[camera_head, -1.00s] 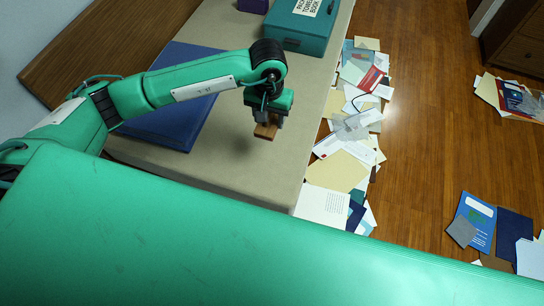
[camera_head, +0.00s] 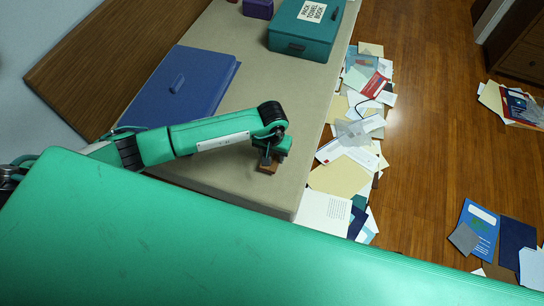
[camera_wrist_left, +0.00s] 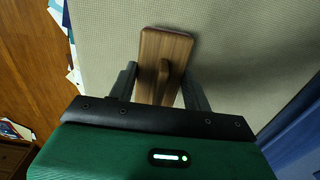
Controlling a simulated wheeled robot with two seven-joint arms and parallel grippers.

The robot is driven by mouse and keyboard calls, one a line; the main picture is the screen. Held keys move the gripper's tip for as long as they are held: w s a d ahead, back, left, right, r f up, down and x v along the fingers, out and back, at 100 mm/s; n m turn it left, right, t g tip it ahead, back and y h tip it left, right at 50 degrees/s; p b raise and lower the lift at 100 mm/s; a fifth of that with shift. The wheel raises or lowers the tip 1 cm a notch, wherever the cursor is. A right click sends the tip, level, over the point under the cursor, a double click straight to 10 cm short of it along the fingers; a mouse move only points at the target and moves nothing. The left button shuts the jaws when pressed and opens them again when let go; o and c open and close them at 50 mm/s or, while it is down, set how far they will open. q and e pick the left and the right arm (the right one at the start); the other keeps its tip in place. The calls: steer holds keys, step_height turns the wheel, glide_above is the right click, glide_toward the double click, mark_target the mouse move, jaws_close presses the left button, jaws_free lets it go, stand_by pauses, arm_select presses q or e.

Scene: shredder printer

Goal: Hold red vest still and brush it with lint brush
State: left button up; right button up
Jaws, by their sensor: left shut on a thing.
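A brown wooden brush (camera_head: 267,169) is in my left gripper (camera_head: 270,161), low over the front part of the beige table. In the left wrist view the brush (camera_wrist_left: 178,47) shows a flat wooden back with a raised grip. The fingers of my left gripper (camera_wrist_left: 164,90) stand on either side of that grip and are shut on it. I cannot tell whether the brush's underside touches the table. No red vest shows in either view. My right gripper is not in view.
The beige table (camera_head: 245,95) carries a blue flat case (camera_head: 195,85), a teal box (camera_head: 305,30) with a label and a purple box (camera_head: 258,8). Papers (camera_head: 350,140) litter the wooden floor (camera_head: 430,110) at right. My green body covers the bottom.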

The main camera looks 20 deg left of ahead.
arm_select(q)
steer(key=shift+f, duration=1.1)
steer(key=shift+c, duration=0.3)
steer(key=o, duration=0.9)
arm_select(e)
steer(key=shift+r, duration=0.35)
arm_select(q)
steer(key=shift+o, duration=0.2)
steer(key=shift+f, duration=0.1)
step_height(320, 180, up, 14)
steer(key=shift+s+a+f, duration=0.1)
steer(key=shift+s+f, duration=0.05)
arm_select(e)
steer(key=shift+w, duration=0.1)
